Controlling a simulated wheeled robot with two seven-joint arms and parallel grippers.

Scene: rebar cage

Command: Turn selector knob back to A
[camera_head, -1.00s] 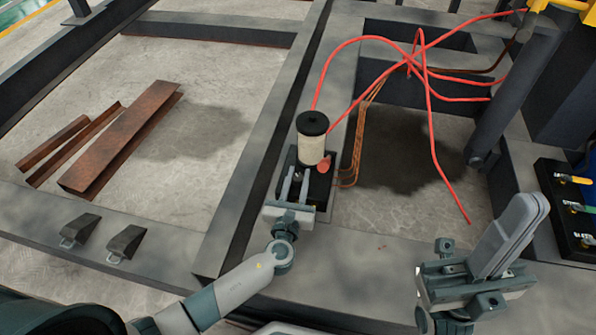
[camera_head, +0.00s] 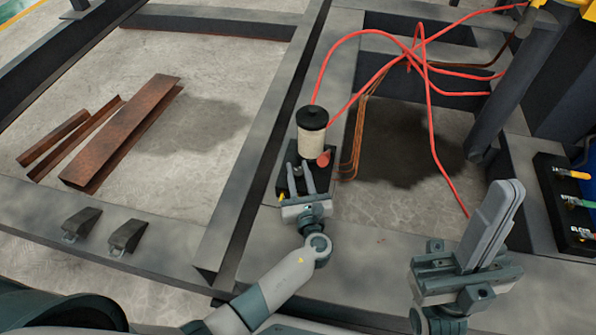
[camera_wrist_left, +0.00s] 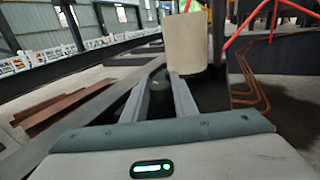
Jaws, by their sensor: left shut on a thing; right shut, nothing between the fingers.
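The selector knob (camera_wrist_left: 158,77) is a small dark shape between the fingers in the left wrist view. Its pointer and any letters are too small or hidden to read. It belongs to a black unit (camera_head: 284,184) on the grey frame, below a pale cylinder (camera_head: 312,145) with a black cap. My left gripper (camera_head: 299,168) is shut on the knob, its fingers pointing away and slightly left over the unit. The fingers also show in the left wrist view (camera_wrist_left: 160,85). My right gripper (camera_head: 505,190) is shut and empty at the right, above the frame, well apart from the unit.
A red part (camera_head: 324,159) sits close right of the fingers. Red hoses (camera_head: 430,120) arch behind and to the right. Rusty steel pieces (camera_head: 122,130) lie on the floor at left. Two dark wedges (camera_head: 127,236) lie on the front beam. A valve panel (camera_head: 565,205) stands at far right.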

